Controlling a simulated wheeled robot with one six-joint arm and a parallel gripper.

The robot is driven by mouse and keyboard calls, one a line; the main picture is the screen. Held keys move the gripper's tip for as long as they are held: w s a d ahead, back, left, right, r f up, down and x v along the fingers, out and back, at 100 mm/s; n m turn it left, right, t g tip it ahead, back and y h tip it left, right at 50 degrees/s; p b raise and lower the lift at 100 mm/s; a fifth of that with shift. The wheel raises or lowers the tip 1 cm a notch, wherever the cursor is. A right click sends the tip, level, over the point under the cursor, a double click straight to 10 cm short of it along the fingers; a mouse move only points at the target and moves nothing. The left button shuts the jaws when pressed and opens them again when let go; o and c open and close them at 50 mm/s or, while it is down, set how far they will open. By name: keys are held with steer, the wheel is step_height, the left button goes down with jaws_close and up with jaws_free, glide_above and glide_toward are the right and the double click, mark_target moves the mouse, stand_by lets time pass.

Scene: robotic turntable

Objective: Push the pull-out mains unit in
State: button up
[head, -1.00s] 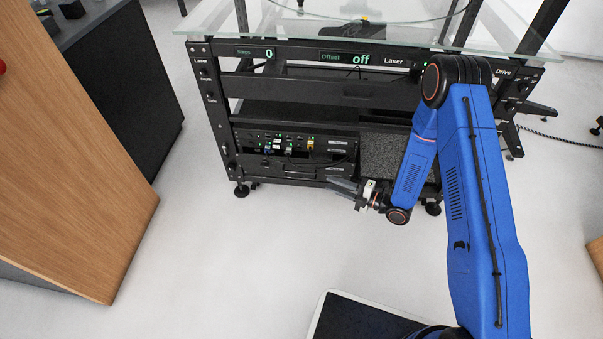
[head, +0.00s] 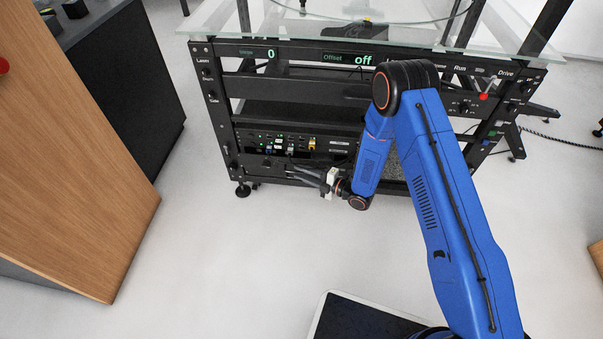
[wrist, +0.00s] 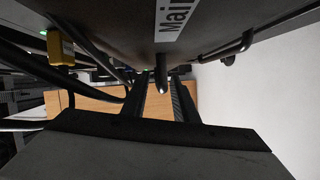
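The mains unit (wrist: 115,20) fills the top of the wrist view as a dark panel, with a white label (wrist: 176,16) on which "Main" can be read. A small pin or switch (wrist: 160,76) sticks out below the label, in line with the gap between my fingers. In the head view my gripper (head: 296,176) is at the lower front of the black rack. Its two fingers are slightly apart with nothing held between them, and they also show in the wrist view (wrist: 162,103). Contact with the panel cannot be told. My arm hides the rack's lower right.
A black bar handle (wrist: 228,47) juts from the panel's right. A yellow plug (wrist: 61,48) and several dark cables hang at the left. The rack (head: 222,125) carries a glass top (head: 300,30). A wooden panel (head: 70,160) stands left. The floor (head: 235,255) in front is clear.

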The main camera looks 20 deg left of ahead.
steer(key=shift+a, duration=0.15)
jaws_close()
stand_by(1.4)
